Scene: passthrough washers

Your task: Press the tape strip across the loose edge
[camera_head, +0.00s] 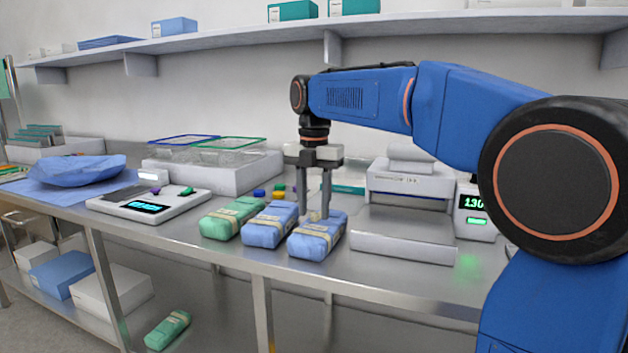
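Three wrapped bundles stand in a row near the bench's front edge: a green one (226,223), a blue one (266,234) and another blue one (309,245) at the right. Each has pale tan tape bands across its wrap. I cannot tell which band is the loose strip, or where an edge is loose. My gripper (315,217) points straight down over the back of the right blue bundle. Its two fingers are apart with nothing visible between them. The tips are at or just above the bundle's top; contact cannot be told.
A scale (177,211) and a blue-wrapped pack (85,169) are on the left. A white sealing machine (408,190) with a low front block (402,240) stands close on the right. Small coloured pieces lie behind the bundles. Another green bundle (168,330) lies on the lower shelf.

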